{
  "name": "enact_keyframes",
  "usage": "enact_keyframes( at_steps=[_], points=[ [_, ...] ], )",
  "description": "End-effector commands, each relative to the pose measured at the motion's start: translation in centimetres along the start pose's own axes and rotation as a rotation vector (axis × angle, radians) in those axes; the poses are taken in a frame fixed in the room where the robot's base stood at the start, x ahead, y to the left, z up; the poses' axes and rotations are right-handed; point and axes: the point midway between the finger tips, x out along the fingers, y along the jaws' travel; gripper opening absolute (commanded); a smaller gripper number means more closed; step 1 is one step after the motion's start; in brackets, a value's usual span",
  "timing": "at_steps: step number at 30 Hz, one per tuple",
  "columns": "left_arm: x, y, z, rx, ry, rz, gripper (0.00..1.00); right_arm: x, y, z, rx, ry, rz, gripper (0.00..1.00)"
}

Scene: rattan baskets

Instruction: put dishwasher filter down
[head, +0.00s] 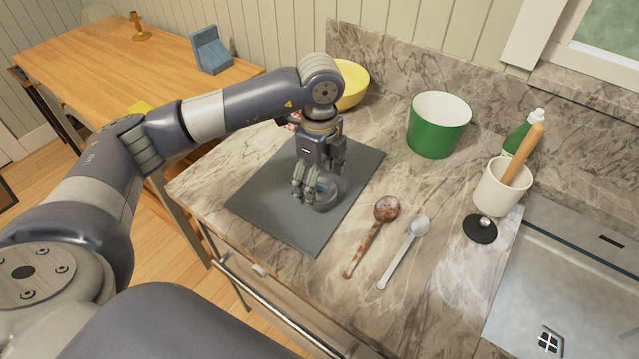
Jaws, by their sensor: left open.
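A grey, round, see-through item, which looks like the dishwasher filter (329,193), rests on the dark grey mat (272,205) on the marble counter. My left gripper (305,194) points down right over it, with the fingers at its left side. The jaws are open. The fingers and gripper body hide part of the item, and I cannot tell whether a finger still touches it. My right gripper is not in view.
A rusty spoon (368,238) and a grey spoon (404,251) lie right of the mat. A green pot (437,128), yellow bowl (352,85), white crock (499,187) and black stopper (480,230) stand further back and right. A metal sink (580,265) is at right.

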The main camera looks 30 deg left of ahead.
Motion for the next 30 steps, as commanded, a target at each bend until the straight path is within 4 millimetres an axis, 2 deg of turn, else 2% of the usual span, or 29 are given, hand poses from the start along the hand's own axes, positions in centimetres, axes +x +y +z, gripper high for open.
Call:
enact_keyframes(
  at_steps=[6,13,19,30],
  points=[
    [-4.6,-0.1,-0.1,0.003,0.002,-0.007,0.8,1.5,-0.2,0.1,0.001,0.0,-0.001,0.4],
    [-9.2,0.0,0.0,0.001,-0.001,-0.002,0.8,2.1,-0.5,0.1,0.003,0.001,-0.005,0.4],
    [-10.6,0.0,0.0,0.001,0.0,0.0,0.8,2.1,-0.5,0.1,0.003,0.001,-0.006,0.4],
    [-10.8,0.0,0.0,0.001,0.0,0.001,0.8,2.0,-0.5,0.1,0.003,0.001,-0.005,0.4]
  ],
)
